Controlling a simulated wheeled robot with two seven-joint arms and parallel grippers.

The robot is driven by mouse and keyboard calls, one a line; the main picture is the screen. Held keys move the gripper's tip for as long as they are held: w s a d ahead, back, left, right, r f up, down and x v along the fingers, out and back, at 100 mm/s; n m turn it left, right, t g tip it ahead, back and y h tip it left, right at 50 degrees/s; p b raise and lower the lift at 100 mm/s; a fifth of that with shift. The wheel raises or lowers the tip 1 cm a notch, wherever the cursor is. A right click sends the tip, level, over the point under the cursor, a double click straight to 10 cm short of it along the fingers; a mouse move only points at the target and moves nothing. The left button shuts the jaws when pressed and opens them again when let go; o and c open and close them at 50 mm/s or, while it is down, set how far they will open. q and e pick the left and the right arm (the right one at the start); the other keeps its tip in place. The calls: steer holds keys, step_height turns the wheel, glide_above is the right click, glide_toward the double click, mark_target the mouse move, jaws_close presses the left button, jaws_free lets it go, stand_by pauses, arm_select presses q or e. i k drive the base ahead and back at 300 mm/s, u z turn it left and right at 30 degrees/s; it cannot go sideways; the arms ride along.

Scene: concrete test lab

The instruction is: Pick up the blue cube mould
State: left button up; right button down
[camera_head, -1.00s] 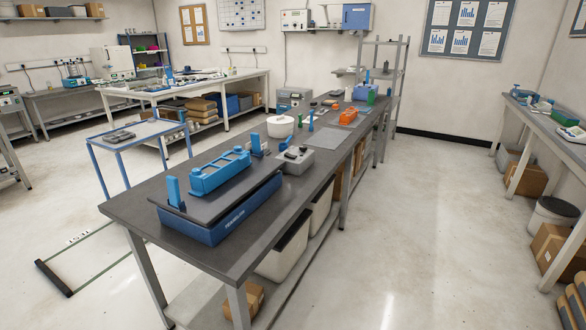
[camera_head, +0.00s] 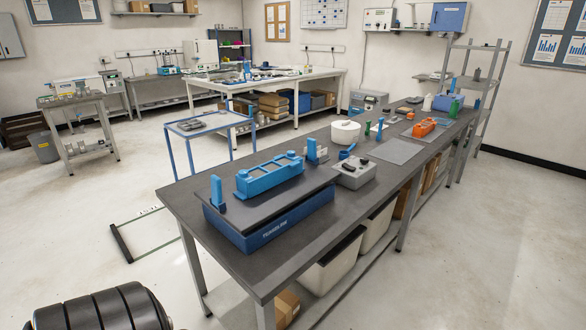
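The blue cube mould (camera_head: 270,179) is a long block with open square compartments along its top. It sits on the dark top plate of a blue machine (camera_head: 266,232) at the near end of the long bench. A blue upright post stands at each end of that plate, at the left (camera_head: 217,190) and at the right (camera_head: 312,150). Nothing holds the mould. Neither of my grippers is in view. A black ribbed rounded part, which seems to be mine, shows at the bottom left.
The dark bench (camera_head: 271,276) runs away to the right. Behind the mould are a grey control box (camera_head: 354,174), a white round pot (camera_head: 345,132) and an orange item (camera_head: 424,128). A blue-framed trolley (camera_head: 208,125) stands left of the bench. Floor in front is clear.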

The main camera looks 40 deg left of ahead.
mark_target(243, 193)
steer(key=u, duration=0.05)
steer(key=i, duration=3.7)
steer(key=u, duration=3.15)
